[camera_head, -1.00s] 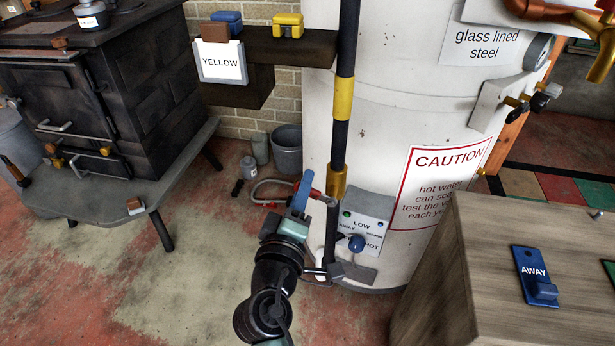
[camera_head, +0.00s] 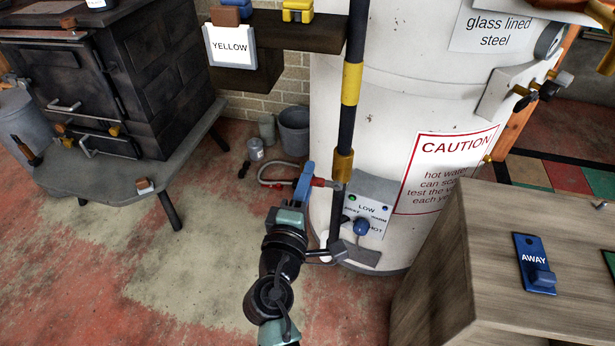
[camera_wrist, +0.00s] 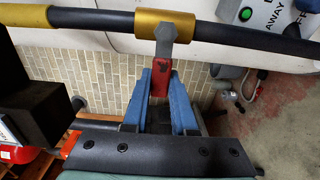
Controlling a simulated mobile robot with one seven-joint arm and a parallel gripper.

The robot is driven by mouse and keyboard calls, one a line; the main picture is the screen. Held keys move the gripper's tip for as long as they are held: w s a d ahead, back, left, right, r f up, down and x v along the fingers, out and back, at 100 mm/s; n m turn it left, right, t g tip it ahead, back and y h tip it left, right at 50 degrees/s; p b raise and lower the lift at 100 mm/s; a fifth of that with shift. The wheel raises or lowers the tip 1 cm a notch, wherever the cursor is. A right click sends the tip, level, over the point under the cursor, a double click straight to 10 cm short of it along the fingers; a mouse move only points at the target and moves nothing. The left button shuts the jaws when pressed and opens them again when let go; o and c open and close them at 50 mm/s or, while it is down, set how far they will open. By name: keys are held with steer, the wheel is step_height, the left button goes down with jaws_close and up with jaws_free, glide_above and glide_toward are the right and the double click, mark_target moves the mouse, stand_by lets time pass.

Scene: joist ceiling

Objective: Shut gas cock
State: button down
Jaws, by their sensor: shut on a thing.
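The gas cock is a brass-coloured body (camera_head: 343,165) on an upright black pipe with yellow bands, in front of the white water heater. Its lever has a grey metal root and a red grip (camera_wrist: 161,78), and sticks out sideways, about square to the pipe. My gripper (camera_wrist: 160,92) has its blue fingers on both sides of the red grip and is shut on it. In the head view my gripper (camera_head: 304,184) is left of the pipe, and the fingers hide part of the lever.
A control box with a blue dial (camera_head: 361,227) sits on the heater (camera_head: 390,110) close right of the pipe. A dark shelf (camera_head: 290,33) is above left, a wooden cabinet (camera_head: 440,265) at right. A hose (camera_head: 275,178) and buckets stand behind. Floor at left is open.

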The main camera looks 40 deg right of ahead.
steer(key=shift+f, duration=0.1)
steer(key=c, duration=0.7)
jaws_free()
steer(key=p+v, duration=0.2)
steer(key=v, duration=1.1)
